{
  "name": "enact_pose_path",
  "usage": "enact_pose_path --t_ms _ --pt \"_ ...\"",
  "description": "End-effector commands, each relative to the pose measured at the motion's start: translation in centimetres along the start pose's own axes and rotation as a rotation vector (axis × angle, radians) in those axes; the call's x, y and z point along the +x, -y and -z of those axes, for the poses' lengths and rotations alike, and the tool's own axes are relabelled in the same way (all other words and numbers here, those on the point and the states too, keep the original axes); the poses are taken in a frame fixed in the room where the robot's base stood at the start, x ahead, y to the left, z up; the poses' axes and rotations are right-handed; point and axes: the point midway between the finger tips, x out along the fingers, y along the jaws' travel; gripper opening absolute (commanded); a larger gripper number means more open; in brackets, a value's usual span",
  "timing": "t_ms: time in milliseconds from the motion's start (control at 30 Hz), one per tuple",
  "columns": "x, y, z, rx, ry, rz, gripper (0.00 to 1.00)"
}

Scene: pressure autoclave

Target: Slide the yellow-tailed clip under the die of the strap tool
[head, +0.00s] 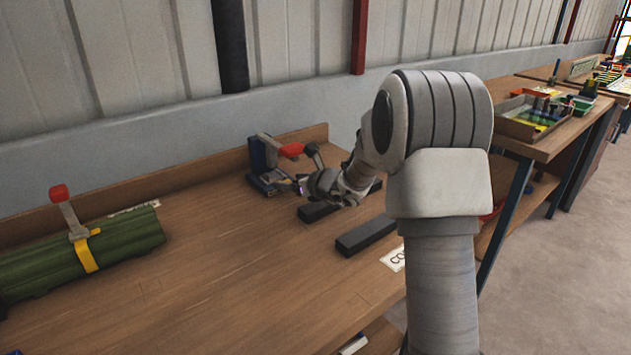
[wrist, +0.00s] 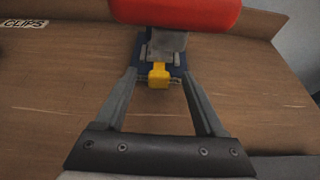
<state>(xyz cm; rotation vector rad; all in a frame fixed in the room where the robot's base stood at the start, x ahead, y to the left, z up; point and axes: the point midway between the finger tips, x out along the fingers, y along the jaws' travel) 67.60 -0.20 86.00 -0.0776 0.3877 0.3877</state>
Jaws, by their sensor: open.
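The strap tool (head: 262,160) stands at the back of the bench, with a blue body and a red handle (head: 291,150). In the wrist view its red handle (wrist: 175,12) is close at the top, above grey metal parts and a blue base (wrist: 142,72). The clip's yellow tail (wrist: 159,76) sticks out toward me at the front of the tool. I cannot tell how far its front part lies under the die. My gripper (wrist: 159,70) is open, one finger on each side of the tail, with gaps showing. In the head view my gripper (head: 303,186) is small, beside the tool.
Dark blocks (head: 365,236) lie on the bench (head: 220,270) near my arm. A green bundle (head: 125,236) with a yellow strap (head: 85,256) lies at the left. A low board and wall close the back. A CLIPS label (wrist: 25,23) is at the wrist view's upper left.

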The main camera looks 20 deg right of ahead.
Motion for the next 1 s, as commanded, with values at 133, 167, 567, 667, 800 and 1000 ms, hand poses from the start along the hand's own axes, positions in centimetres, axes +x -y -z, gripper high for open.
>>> enact_pose_path --t_ms 133,167,567,667,800,1000 --pt "-3.9 0.1 -0.4 0.001 0.002 0.003 0.72" --pt "-4.6 0.1 -0.4 0.001 0.001 0.003 0.72" --pt "-12.5 0.1 -0.2 0.001 0.0 0.002 0.72" --pt "-13.3 0.0 -0.1 -0.001 0.001 0.0 0.72" --pt "-14.1 -1.2 -0.7 -0.061 -0.001 -0.03 0.72" --pt "-16.9 -7.8 -2.7 -0.428 -0.022 -0.198 0.72"
